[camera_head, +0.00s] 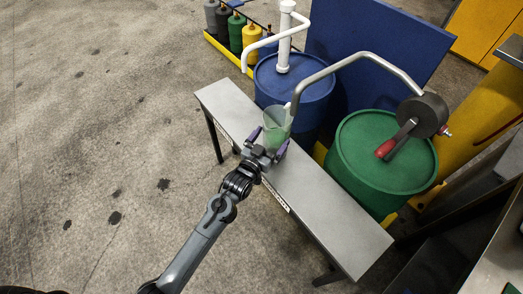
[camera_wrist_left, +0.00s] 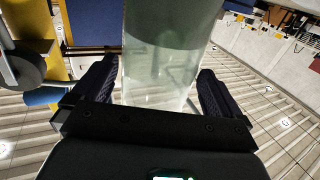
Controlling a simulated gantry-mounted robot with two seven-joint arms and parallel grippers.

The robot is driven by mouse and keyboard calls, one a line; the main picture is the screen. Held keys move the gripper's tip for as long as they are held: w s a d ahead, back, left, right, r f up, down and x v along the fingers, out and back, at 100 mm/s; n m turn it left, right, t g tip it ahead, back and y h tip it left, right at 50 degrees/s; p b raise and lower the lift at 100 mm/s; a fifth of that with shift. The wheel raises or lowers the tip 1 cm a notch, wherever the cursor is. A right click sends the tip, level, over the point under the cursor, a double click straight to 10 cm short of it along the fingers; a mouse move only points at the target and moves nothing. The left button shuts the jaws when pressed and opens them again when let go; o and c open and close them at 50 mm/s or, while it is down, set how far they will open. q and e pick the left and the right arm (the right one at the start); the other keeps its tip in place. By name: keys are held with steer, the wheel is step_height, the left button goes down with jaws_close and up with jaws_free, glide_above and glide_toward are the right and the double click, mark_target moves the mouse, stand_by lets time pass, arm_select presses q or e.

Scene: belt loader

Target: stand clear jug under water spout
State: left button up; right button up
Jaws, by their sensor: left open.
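A clear jug (camera_head: 276,124) with a greenish look stands on the steel bench (camera_head: 320,205), near the end of the grey pipe from the green drum. In the left wrist view the jug (camera_wrist_left: 165,60) fills the space between my fingers. My left gripper (camera_head: 268,140) is open, with its purple-tipped fingers on either side of the jug; I cannot tell whether they touch it. My right gripper is out of view.
The green drum (camera_head: 370,155) stands behind the bench with a red-handled crank pump (camera_head: 425,113). A blue panel (camera_head: 375,45) rises behind the drums. Several coloured containers (camera_head: 235,32) stand in a tray at the back. The near half of the bench is clear.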

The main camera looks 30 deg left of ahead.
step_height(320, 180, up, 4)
steer(key=p, duration=0.3)
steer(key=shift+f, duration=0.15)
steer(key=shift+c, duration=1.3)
arm_select(q)
steer(key=s+f+g, duration=0.1)
steer(key=s+g, duration=0.6)
steer(key=s, duration=1)
steer(key=s+f+m+g, duration=0.1)
steer(key=s+g, duration=0.6)
steer(key=s, duration=1.1)
steer(key=shift+d+f, duration=0.2)
steer(key=shift+f, duration=0.6)
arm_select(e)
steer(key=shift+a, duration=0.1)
